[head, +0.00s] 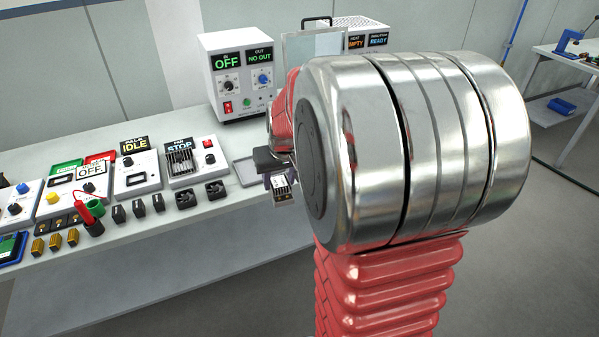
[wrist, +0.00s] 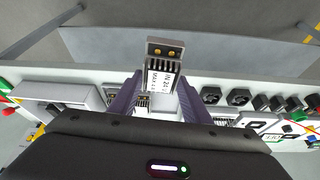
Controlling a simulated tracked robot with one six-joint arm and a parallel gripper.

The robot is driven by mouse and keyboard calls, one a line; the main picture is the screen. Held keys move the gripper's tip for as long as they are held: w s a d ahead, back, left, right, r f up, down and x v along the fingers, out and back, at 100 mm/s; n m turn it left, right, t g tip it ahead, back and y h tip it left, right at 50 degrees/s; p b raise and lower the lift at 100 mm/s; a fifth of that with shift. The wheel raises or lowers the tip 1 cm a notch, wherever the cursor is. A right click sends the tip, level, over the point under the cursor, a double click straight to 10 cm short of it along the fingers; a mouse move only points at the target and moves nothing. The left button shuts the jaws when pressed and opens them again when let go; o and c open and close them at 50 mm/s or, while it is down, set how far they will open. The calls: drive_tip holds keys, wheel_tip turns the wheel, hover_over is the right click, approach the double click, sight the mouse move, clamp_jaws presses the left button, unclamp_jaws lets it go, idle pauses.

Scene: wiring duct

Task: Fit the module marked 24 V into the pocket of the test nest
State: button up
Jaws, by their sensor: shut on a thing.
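My gripper (head: 272,165) is at the right end of the bench, partly hidden behind my arm in the head view. In the wrist view its purple fingers (wrist: 160,95) are shut on a module (wrist: 163,66). The module is silver-grey with a dark finned part, two brass-coloured round contacts at its end and a white label that seems to read 24 V. In the head view the module (head: 282,191) hangs below my gripper, beyond the bench's front edge, touching nothing else that I can see. I cannot make out the test nest's pocket in either view.
A white supply box (head: 237,78) showing OFF and NO OUT stands at the back. A grey tray (head: 247,172) lies near my gripper. A fan unit marked STOP (head: 186,160), an IDLE unit (head: 136,172), fans (head: 187,199) and several small parts fill the bench to the left.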

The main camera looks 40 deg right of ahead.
drive_tip(key=w+a+f+n, duration=0.1)
drive_tip(key=w+a+f, duration=0.1)
drive_tip(key=a, duration=0.6)
drive_tip(key=w+a+f+n+y, duration=0.1)
drive_tip(key=w+a+f+n, duration=0.1)
drive_tip(key=a, duration=0.6)
drive_tip(key=w+a+f+n, duration=0.1)
drive_tip(key=w+a+f, duration=0.3)
drive_tip(key=a, duration=0.4)
drive_tip(key=shift+w+t+y, duration=0.3)
drive_tip(key=shift+w, duration=0.35)
